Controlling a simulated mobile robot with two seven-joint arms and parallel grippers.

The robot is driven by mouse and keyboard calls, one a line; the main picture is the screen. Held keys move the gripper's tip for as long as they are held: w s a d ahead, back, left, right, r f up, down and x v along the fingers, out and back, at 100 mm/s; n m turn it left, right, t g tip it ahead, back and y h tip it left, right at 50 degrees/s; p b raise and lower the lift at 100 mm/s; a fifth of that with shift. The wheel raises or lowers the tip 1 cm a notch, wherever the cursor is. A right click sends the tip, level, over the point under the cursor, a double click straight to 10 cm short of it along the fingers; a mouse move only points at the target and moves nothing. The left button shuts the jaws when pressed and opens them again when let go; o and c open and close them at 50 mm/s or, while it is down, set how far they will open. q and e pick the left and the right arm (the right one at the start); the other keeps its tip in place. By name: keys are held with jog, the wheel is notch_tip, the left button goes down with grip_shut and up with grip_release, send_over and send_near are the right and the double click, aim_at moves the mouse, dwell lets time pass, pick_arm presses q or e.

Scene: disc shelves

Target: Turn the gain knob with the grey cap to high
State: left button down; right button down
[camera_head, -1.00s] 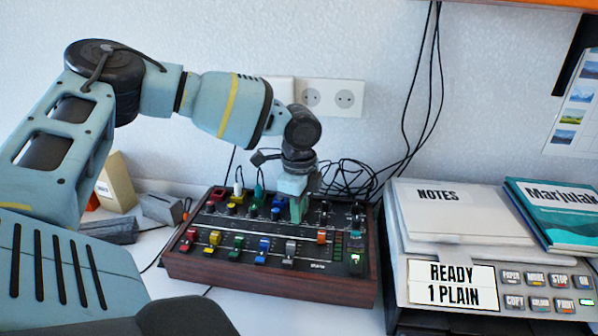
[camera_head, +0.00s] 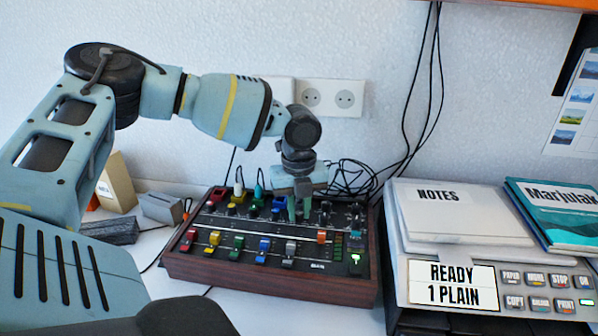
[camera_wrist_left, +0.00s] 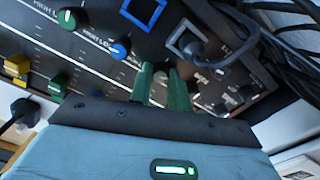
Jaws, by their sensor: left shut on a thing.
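The mixer (camera_head: 270,283) is a dark panel in a brown wooden case with rows of coloured knobs and faders. My left gripper (camera_head: 299,212) points down at the panel with its green fingers around one small knob in the grey column. In the left wrist view the two fingertips (camera_wrist_left: 161,80) are shut on this knob (camera_wrist_left: 161,75), which shows only as a small dark-grey piece between them. Its pointer and exact setting are hidden. The grey fader (camera_head: 289,252) stands in front of the gripper. My right gripper is not in view.
A blue knob (camera_wrist_left: 120,49) and a green knob (camera_wrist_left: 67,18) lie beside the fingers. Black cables (camera_head: 347,177) bunch behind the mixer. A copier (camera_head: 448,284) with notes (camera_head: 440,196) stands close on the right. A grey block (camera_head: 160,208) is at the left.

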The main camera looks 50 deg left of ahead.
aim_at(299, 213)
pick_arm(q)
jog(key=m, duration=0.6)
jog(key=shift+m, duration=0.3)
dwell(0.4)
jog(key=c, duration=1.3)
grip_release()
notch_tip(299, 213, up, 8)
jog(key=shift+f+p, duration=0.1)
jog(key=shift+p, duration=0.35)
